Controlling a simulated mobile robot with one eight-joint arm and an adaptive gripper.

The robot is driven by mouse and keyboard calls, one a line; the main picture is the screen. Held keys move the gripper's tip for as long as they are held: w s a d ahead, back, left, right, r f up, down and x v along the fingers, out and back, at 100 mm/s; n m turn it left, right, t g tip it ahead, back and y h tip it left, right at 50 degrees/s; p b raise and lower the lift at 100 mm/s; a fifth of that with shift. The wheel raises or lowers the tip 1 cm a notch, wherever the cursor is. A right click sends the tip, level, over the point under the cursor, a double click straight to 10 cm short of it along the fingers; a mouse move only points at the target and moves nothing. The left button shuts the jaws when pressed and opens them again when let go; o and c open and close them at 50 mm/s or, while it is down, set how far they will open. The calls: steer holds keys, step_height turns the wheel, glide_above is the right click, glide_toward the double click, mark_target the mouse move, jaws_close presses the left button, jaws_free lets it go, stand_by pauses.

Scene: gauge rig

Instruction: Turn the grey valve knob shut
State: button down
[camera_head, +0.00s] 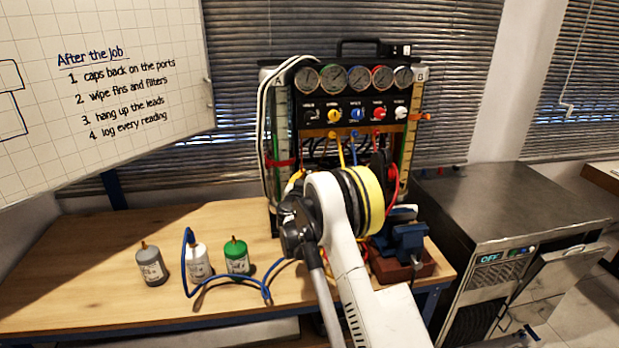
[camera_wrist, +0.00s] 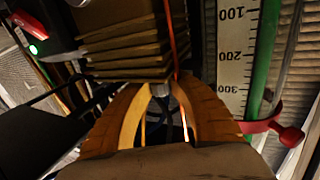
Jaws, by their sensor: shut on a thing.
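The gauge rig (camera_head: 353,100) stands on the bench, with a row of round gauges above small coloured knobs. My gripper (camera_wrist: 160,90) shows its two orange-tan fingers in the wrist view, with their tips close together. A small grey piece, apparently the grey valve knob (camera_wrist: 160,93), sits between the tips, just below a ribbed brown block (camera_wrist: 125,40). The fingers cover most of it, so its turn angle cannot be told. In the head view my arm's wrist hides the gripper and the knob, in front of the rig's lower part.
A white scale (camera_wrist: 236,50), a green tube (camera_wrist: 265,60) and a red clamp (camera_wrist: 285,135) are right of the fingers. Grey (camera_head: 151,267), white (camera_head: 198,262) and green (camera_head: 236,256) bottles stand left on the bench (camera_head: 90,300). A blue vise (camera_head: 402,238) is right of my arm.

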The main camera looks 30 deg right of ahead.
steer(key=shift+m+g+h+b, duration=0.55)
steer(key=shift+m+g+h, duration=1.6)
steer(key=shift+g, duration=0.55)
steer(key=shift+m+g, duration=0.25)
steer(key=shift+g, duration=0.05)
steer(key=c, duration=1.2)
jaws_free()
steer(key=v, duration=1.2)
steer(key=shift+f, duration=0.15)
